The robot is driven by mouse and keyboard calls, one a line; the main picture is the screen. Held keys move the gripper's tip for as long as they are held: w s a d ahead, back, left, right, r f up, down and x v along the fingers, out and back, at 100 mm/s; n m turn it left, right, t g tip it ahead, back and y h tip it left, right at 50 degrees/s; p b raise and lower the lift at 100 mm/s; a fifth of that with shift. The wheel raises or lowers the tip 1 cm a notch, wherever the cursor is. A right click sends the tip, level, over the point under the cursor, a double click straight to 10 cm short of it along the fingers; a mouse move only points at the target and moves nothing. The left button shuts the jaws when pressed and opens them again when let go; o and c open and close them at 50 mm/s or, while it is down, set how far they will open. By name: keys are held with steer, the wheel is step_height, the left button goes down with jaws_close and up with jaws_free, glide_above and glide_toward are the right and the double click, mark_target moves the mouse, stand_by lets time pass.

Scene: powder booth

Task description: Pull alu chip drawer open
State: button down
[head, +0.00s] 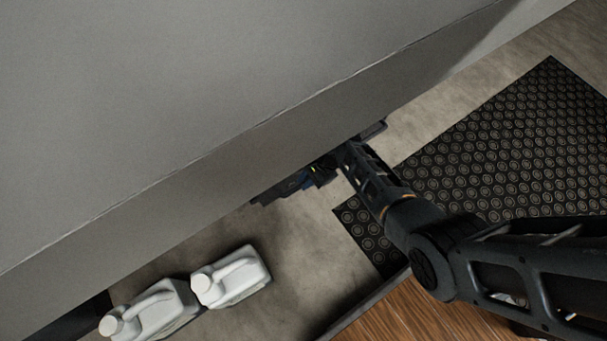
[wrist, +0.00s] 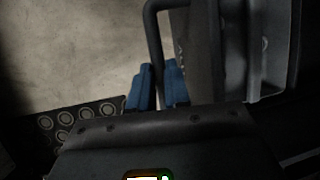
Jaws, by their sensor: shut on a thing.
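The alu chip drawer shows in the wrist view as a dark grey front (wrist: 195,60) with faint, partly readable lettering. A dark bar handle (wrist: 153,35) stands off its front. My gripper (wrist: 158,85) has its blue fingers on either side of the handle's lower part and is shut on it. Behind the front a lighter grey wall (wrist: 270,45) shows, perhaps the drawer's inside. In the head view my gripper (head: 312,180) is low beside the big grey body, with dark drawer edges (head: 372,131) showing by it. Much of the drawer is hidden there.
A large grey cabinet-like body (head: 180,90) fills the upper left of the head view. Two white jugs (head: 231,277) stand on the concrete floor at lower left. A black studded mat (head: 500,140) lies at right. Bare floor (head: 300,240) lies between jugs and mat.

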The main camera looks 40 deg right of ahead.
steer(key=s+p, duration=1)
steer(key=s, duration=1.7)
steer(key=shift+s, duration=0.3)
steer(key=c, duration=1.1)
jaws_free()
steer(key=p+v, duration=0.4)
steer(key=v, duration=0.3)
steer(key=shift+r, duration=0.4)
